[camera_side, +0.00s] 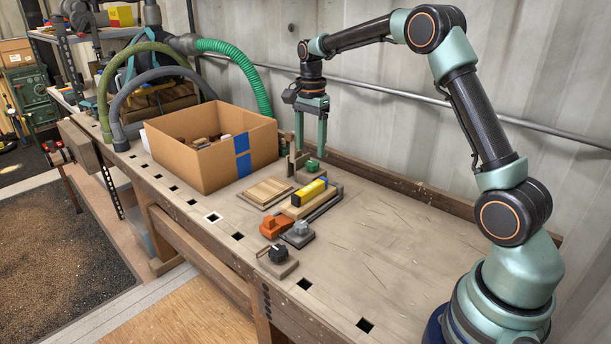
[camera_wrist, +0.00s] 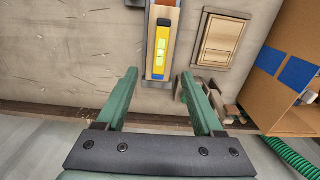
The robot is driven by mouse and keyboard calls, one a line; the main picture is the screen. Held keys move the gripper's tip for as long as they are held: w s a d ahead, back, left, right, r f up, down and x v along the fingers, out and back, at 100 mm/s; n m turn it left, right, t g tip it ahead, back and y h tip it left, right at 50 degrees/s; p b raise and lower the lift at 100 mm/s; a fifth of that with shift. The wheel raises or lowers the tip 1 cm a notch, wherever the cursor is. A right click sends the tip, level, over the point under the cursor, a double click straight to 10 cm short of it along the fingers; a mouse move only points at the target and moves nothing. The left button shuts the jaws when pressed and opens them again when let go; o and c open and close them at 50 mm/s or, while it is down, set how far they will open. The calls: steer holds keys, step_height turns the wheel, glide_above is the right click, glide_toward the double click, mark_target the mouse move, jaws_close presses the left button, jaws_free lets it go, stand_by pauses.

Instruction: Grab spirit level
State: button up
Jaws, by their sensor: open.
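In the side view the spirit level (camera_side: 309,191) lies on a wooden block (camera_side: 298,209) on the workbench. In the wrist view the spirit level (camera_wrist: 161,47) lies lengthwise, upper centre, beyond the fingertips. My gripper (camera_side: 310,147) is open and empty, pointing down, behind the level and above the bench in the side view. In the wrist view the two green fingers of my gripper (camera_wrist: 160,75) stand apart, one to each side of the line of the level.
A cardboard box (camera_side: 228,167) with blue tape stands left of the level. A wooden panel (camera_side: 266,192), an orange tool (camera_side: 276,227), a grey tool (camera_side: 298,234) and a dark-knobbed block (camera_side: 278,258) lie close by. The bench (camera_side: 390,240) is clear to the right.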

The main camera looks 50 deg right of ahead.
mark_target(309, 187)
step_height(309, 187, down, 12)
steer(key=shift+w+f, duration=0.1)
steer(key=shift+f, duration=0.1)
jaws_close()
stand_by(0.5)
